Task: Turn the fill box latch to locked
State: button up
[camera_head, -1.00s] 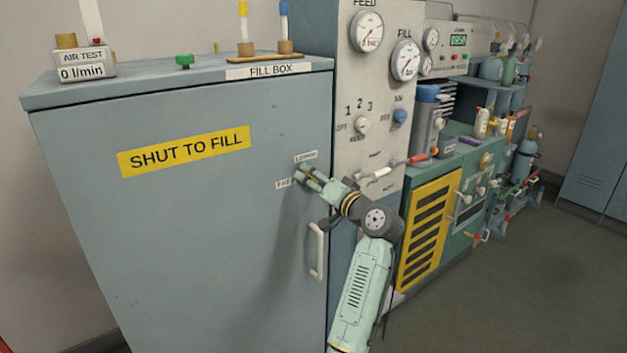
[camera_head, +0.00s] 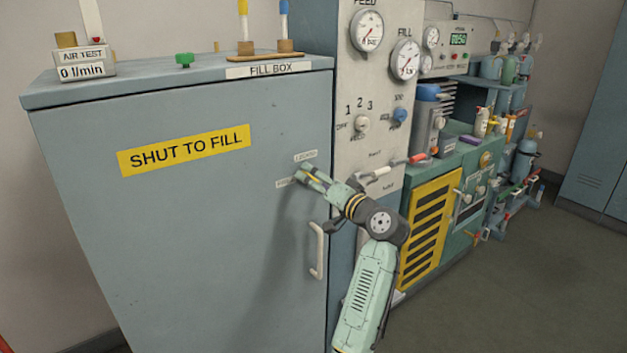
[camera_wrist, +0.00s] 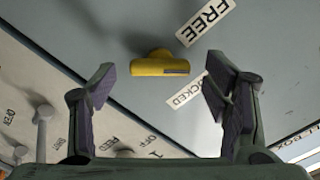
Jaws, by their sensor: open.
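The fill box (camera_head: 190,230) is a grey-blue cabinet with its front shut. The yellow latch (camera_wrist: 160,65) shows in the wrist view as a short bar with a rounded hub. The FREE label (camera_wrist: 205,20) is up and right of it, and the LOCKED label (camera_wrist: 187,91) is below right. I cannot tell which label the bar marks. In the head view my gripper (camera_head: 308,176) is at the cabinet's right side, by the small labels, and hides the latch. In the wrist view my gripper (camera_wrist: 160,77) is open, its fingers apart on either side of the latch, with nothing held.
A white door handle (camera_head: 318,250) is below my gripper. The control panel (camera_head: 372,100) with gauges and knobs stands just right of the cabinet. Beyond it is a green unit with a yellow grille (camera_head: 430,232). The floor at right is clear.

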jog(key=v, duration=1)
jog(key=shift+s+d, duration=0.15)
jog(key=shift+s, duration=0.05)
